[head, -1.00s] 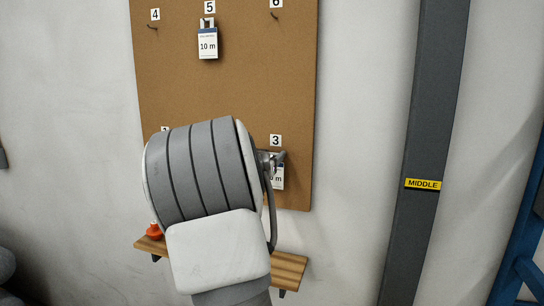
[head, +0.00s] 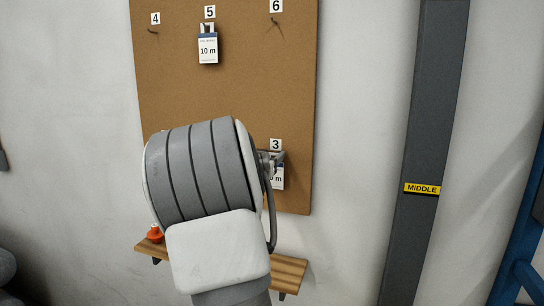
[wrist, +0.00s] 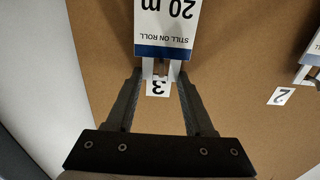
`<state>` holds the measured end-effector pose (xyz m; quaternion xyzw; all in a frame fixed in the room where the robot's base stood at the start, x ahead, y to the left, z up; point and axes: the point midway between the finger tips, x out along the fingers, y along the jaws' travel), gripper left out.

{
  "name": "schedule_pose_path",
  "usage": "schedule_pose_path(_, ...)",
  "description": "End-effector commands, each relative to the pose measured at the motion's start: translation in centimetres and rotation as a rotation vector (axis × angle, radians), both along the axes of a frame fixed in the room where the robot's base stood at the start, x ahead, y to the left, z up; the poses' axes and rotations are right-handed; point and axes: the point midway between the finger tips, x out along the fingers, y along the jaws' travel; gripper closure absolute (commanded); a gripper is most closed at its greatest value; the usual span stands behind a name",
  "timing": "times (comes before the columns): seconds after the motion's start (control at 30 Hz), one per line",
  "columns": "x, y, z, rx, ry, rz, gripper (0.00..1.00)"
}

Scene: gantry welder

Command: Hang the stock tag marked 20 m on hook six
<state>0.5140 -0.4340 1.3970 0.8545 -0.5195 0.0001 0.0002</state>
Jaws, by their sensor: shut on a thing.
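The stock tag marked 20 m (wrist: 165,25) hangs at the number 3 label (wrist: 158,88), upside down in the wrist view. My gripper (wrist: 160,72) is shut on the white hanger at the tag's top. In the head view my arm hides most of my gripper (head: 274,160) and part of the tag (head: 279,180); only "0 m" or less of its text shows. Hook six (head: 277,21) is bare, under its number 6 label at the board's upper right.
A 10 m tag (head: 208,49) hangs on hook five. Hook four (head: 152,31) is bare. Another tag (wrist: 310,50) hangs near label 2. A wooden shelf (head: 289,268) with an orange object (head: 155,234) is below the board. A grey post marked MIDDLE (head: 436,100) stands right.

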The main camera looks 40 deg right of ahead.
Motion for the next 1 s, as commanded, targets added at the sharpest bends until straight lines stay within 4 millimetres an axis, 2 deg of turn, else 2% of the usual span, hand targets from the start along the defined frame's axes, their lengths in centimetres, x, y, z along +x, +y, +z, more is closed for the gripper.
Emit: schedule_pose_path(1.0,-1.5,3.1,0.1,0.000,-0.001,0.001,1.00)
